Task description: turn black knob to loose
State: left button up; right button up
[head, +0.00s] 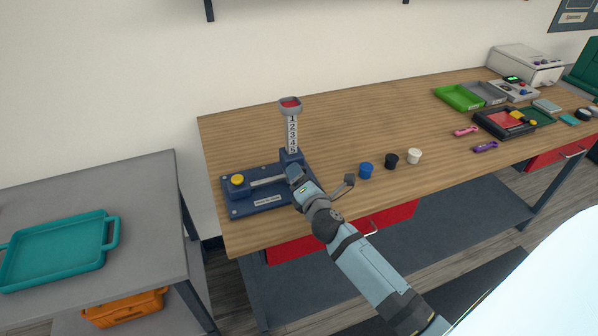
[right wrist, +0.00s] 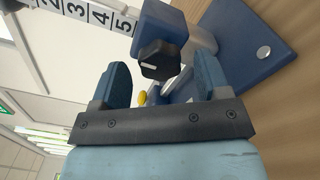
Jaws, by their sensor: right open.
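The black knob (right wrist: 160,58) shows in the right wrist view, on a blue block of the fixture. It has a white pointer line on its face, and any lettering around it is not readable. My right gripper (right wrist: 161,68) is open, with one finger on each side of the knob and a gap to both. In the head view my right gripper (head: 295,175) is at the foot of the numbered post (head: 292,135) and hides the knob. The blue fixture base (head: 240,206) stands on the table's left end. My left gripper is not in view.
The fixture has a yellow button (head: 237,179) and a red-topped cup (head: 290,104) on its post. Blue (head: 366,170), black (head: 391,160) and white (head: 414,156) pieces stand to the right. A teal tray (head: 110,232) lies on the grey bench. The wooden table's back middle is clear.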

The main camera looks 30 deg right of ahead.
jog(key=shift+x, duration=1)
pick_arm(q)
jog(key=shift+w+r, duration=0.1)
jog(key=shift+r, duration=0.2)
pick_arm(e)
jog(key=c, duration=0.9)
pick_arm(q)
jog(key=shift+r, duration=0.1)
pick_arm(e)
jog(key=shift+n, duration=0.3)
